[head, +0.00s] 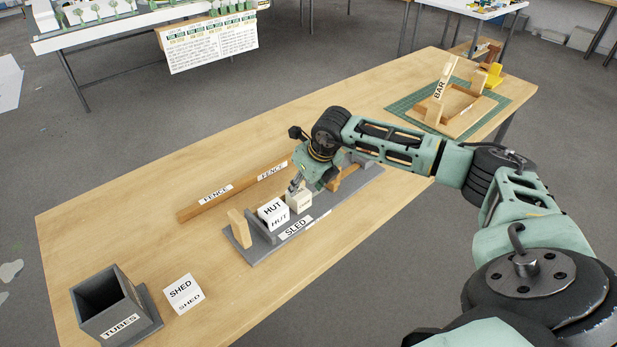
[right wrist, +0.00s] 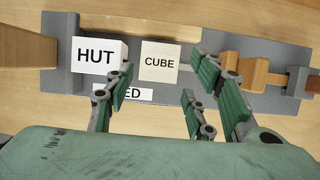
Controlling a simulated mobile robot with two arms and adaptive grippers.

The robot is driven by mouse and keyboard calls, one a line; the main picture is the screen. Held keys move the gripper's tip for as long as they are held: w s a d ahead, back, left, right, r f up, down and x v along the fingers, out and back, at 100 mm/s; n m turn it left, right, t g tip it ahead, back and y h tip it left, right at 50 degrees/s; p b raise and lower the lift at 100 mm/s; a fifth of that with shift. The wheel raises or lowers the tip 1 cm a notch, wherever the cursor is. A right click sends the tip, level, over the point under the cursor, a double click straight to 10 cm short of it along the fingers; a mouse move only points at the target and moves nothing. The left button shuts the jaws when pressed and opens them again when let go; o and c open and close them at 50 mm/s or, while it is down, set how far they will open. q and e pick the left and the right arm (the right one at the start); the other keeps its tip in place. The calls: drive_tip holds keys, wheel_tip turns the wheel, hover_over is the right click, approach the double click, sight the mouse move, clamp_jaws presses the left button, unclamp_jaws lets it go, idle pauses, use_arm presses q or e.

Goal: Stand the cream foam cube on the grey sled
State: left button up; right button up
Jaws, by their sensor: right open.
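The cream foam cube (head: 300,203), labelled CUBE in the right wrist view (right wrist: 160,62), stands on the grey sled (head: 345,208). It is just right of a white block marked HUT (head: 272,214). My right gripper (head: 297,185) is right at the cube. In the right wrist view its fingers (right wrist: 163,84) are spread, with one on the left near the HUT block and the others right of the cube. It is open and holds nothing. The sled also shows there (right wrist: 65,108), its label partly covered by a finger. My left gripper is not in view.
A wooden fence strip (head: 225,193) lies behind the sled. A white SHED block (head: 183,293) and a dark TUBES box (head: 112,302) stand at the near left. A wooden BAR frame (head: 455,112) is on a green mat at the far right.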

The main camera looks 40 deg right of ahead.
drive_tip(key=b+v, duration=0.1)
drive_tip(key=v, duration=0.4)
drive_tip(key=shift+s+r, duration=0.15)
drive_tip(key=shift+r, duration=0.2)
drive_tip(key=shift+s+f, duration=0.1)
